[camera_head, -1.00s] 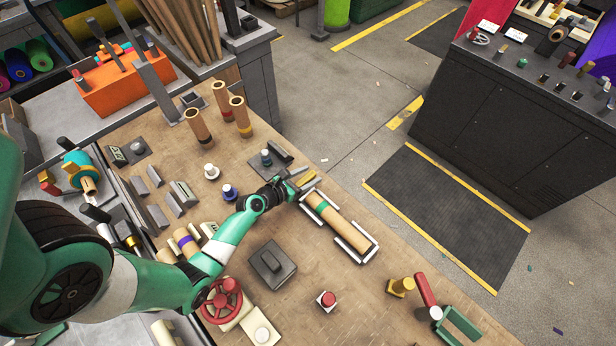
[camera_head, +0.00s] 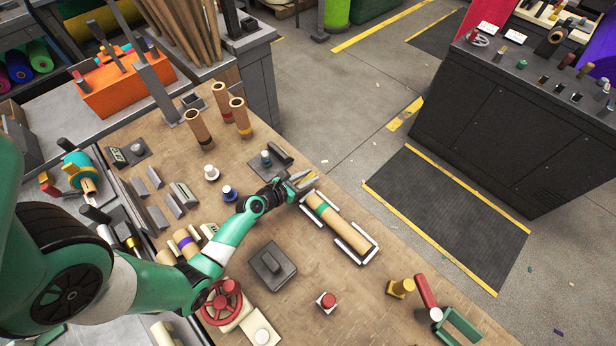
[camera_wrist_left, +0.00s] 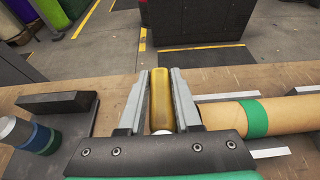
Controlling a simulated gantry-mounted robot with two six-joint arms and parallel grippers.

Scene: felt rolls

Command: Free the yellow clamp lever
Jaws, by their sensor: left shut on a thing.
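My left gripper (camera_head: 304,182) is at the far edge of the wooden bench. In the left wrist view, its grey fingers (camera_wrist_left: 160,100) are shut on the yellow clamp lever (camera_wrist_left: 161,98), which stands between them. In the head view the lever is mostly hidden by the fingers. A tan roll with a green band (camera_head: 340,225) lies in a metal-edged cradle just right of the gripper; it also shows in the wrist view (camera_wrist_left: 285,112). My right gripper is not in view.
A dark block plate with a blue-green knob (camera_head: 266,158) sits just left of the gripper. A grey block (camera_head: 272,265), a red button (camera_head: 327,302) and a red handwheel (camera_head: 222,300) stand nearer. Upright tan tubes (camera_head: 240,116) stand farther back. Beyond the bench edge is open floor.

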